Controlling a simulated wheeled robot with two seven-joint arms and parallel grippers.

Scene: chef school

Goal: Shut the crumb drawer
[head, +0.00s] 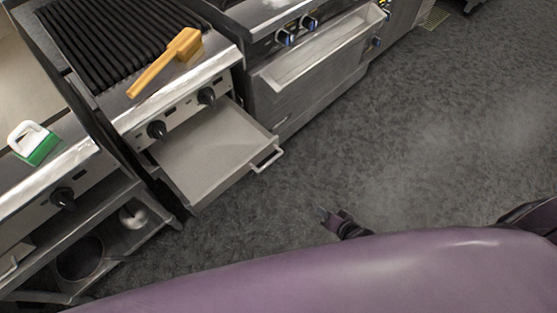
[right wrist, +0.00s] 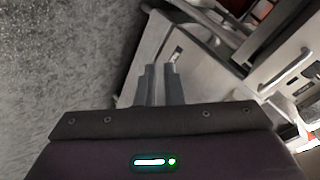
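The crumb drawer (head: 210,150) is a flat steel tray that sticks well out from under the grill (head: 175,95) in the head view. Its bar handle (head: 267,159) is at its front right end. My right gripper (head: 325,214) is over the floor, to the right of and below the handle in the picture, apart from it. In the right wrist view its two fingers (right wrist: 161,75) are close together with nothing seen held. Steel fronts show beyond them; I cannot tell which is the drawer. My left gripper is not in view.
A yellow-brown brush-like tool (head: 170,60) lies on the grill's front ledge. A green and white scrubber (head: 36,143) lies on the left counter. A steel oven front (head: 310,85) stands right of the drawer. The grey floor (head: 420,140) before them is clear.

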